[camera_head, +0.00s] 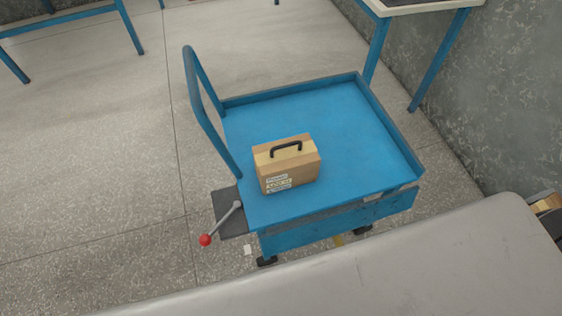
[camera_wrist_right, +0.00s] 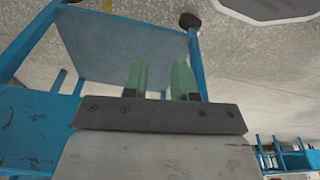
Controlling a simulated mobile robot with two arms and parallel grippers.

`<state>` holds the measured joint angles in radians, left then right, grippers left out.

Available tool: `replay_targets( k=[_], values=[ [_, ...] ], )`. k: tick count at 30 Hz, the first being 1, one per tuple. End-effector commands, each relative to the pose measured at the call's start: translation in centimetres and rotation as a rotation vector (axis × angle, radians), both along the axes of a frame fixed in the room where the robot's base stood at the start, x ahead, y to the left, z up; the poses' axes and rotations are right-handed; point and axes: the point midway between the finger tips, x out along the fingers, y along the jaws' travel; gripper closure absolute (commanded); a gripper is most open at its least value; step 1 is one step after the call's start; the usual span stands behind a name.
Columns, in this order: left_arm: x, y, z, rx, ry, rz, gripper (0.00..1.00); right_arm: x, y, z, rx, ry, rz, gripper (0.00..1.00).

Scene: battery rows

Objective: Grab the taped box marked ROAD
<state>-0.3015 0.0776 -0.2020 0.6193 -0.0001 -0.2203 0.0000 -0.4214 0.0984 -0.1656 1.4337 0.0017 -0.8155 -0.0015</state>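A tan cardboard box (camera_head: 288,163) with a black carry handle on top sits upright on the blue cart (camera_head: 350,130), left of the middle of its flat bed. White labels with print are on its near face, but the words are too small to read. In the right wrist view my right gripper (camera_wrist_right: 163,80) shows two pale green fingers standing apart with nothing between them. My left gripper is not in the head view, and the right one does not show there either. The box does not show in the right wrist view.
The cart has a low rim and an upright blue handle frame (camera_head: 204,105) on its left. A lever with a red knob (camera_head: 205,240) sticks out at the front left. A blue-legged table (camera_head: 430,6) stands behind, near a grey wall (camera_head: 490,95).

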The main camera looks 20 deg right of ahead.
Motion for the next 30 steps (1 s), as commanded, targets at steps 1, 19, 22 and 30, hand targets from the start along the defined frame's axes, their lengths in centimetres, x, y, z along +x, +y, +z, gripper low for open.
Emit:
replay_targets(
  k=[1,19,22,30],
  values=[
    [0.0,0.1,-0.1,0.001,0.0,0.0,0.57,1.1,0.1,1.9,0.002,-0.017,0.0,0.73],
    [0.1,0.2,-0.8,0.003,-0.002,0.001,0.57,10.5,6.0,23.8,0.152,-0.229,0.489,0.73],
    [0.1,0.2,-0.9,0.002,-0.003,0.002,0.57,11.9,7.5,25.4,0.186,-0.267,0.679,0.73],
    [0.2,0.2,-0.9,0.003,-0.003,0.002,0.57,16.4,8.7,27.6,0.244,-0.338,1.178,0.73]
  ],
)
